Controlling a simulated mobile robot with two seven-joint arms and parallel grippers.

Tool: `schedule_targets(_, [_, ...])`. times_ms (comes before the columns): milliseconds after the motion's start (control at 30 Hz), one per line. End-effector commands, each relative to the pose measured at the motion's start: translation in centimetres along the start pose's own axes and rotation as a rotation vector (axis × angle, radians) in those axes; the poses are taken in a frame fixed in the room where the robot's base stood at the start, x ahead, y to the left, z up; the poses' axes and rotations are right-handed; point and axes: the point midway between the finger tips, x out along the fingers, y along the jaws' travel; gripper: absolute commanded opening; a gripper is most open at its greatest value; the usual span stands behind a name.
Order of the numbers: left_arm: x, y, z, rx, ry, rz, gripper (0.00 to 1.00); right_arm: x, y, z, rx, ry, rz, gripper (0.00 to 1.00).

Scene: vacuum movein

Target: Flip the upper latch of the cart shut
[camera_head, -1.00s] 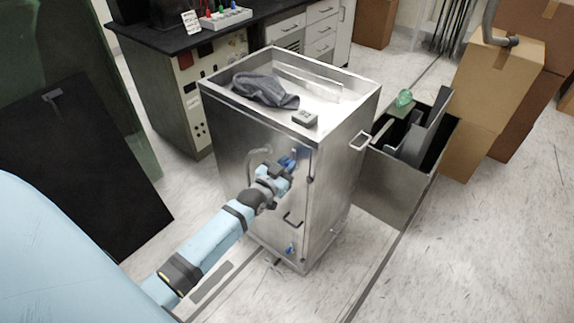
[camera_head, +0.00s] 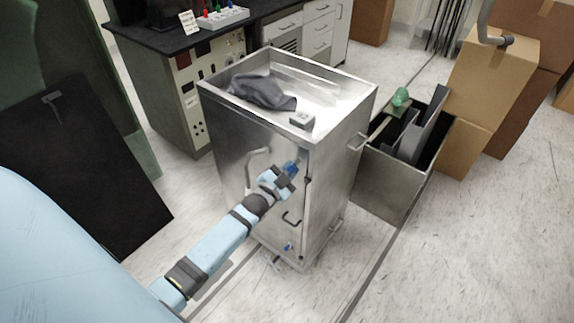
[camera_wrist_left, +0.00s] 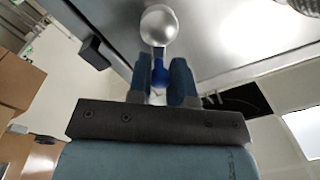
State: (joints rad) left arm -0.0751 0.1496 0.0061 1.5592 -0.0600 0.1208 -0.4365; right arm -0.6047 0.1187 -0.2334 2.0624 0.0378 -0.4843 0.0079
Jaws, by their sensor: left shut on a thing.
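The cart (camera_head: 233,135) is a steel cabinet with an open tray top and stands in the middle of the head view. Its upper latch (camera_head: 291,167) is a small blue part near the front door's right edge, mostly hidden by my gripper. My left gripper (camera_head: 289,172) is at the latch and shut on it. In the left wrist view, my two dark blue fingers (camera_wrist_left: 159,82) stand either side of the bright blue latch piece (camera_wrist_left: 159,72), with a shiny round knob (camera_wrist_left: 158,24) just beyond. The lower latch (camera_head: 289,246) is near the door's bottom. My right gripper is not in view.
A grey cloth (camera_head: 262,92) and a small grey box (camera_head: 302,120) lie on the cart's top. A dark open bin (camera_head: 388,188) stands close on the right, with cardboard boxes (camera_head: 498,75) behind. A black-topped bench (camera_head: 170,38) is behind the cart. Floor is clear in front.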

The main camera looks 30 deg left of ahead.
Motion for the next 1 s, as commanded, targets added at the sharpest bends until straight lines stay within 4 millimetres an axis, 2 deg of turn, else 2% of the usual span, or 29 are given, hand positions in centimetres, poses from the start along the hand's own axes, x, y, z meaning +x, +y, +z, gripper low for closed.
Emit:
schedule_targets(600, [-0.1,2.0,0.4,0.581,0.04,-0.007,0.0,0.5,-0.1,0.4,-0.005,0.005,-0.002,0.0])
schedule_targets(1000, [-0.2,2.7,0.9,0.859,0.059,-0.01,0.0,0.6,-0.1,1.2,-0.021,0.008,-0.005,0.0])
